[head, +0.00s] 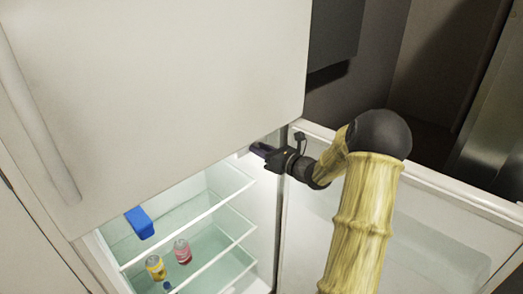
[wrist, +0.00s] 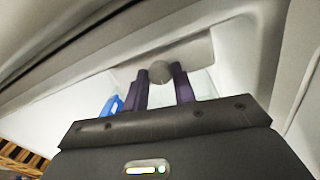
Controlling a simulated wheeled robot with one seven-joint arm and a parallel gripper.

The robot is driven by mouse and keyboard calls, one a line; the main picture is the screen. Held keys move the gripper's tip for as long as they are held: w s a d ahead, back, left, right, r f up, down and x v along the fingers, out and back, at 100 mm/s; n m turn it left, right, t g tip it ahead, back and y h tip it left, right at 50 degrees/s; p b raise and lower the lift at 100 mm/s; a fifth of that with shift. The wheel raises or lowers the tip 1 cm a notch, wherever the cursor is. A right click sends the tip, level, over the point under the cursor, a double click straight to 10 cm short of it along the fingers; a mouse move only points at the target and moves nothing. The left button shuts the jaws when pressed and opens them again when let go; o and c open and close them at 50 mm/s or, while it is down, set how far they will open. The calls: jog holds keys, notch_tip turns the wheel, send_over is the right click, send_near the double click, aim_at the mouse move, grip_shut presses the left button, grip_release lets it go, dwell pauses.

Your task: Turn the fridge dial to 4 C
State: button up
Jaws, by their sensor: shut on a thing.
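The fridge dial (wrist: 159,71) is a small round grey knob on a pale panel under the fridge's ceiling in the wrist view. My gripper (wrist: 160,82) has its two dark purple fingers at either side of the dial and is shut on it. In the head view my gripper (head: 262,150) reaches into the top right of the open fridge compartment (head: 205,183), just under the upper door's lower edge. The dial is hidden there. Its markings and setting cannot be read in either view.
The upper door (head: 160,75) is closed above. The lower door (head: 400,225) stands open at right, beside my arm. Glass shelves (head: 200,218) hold a blue item (head: 139,222), a yellow can (head: 155,267) and a pink can (head: 182,251).

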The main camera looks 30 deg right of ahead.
jog(key=shift+f+n+b, duration=0.1)
jog(key=shift+n+b, duration=0.2)
jog(key=shift+b, duration=0.15)
jog(key=n+h+b, duration=0.1)
jog(key=n+b, duration=0.9)
jog(key=b, duration=0.9)
jog(key=shift+a+n, duration=0.15)
jog(key=shift+n, duration=0.25)
jog(key=shift+b, duration=0.3)
jog(key=o, duration=0.7)
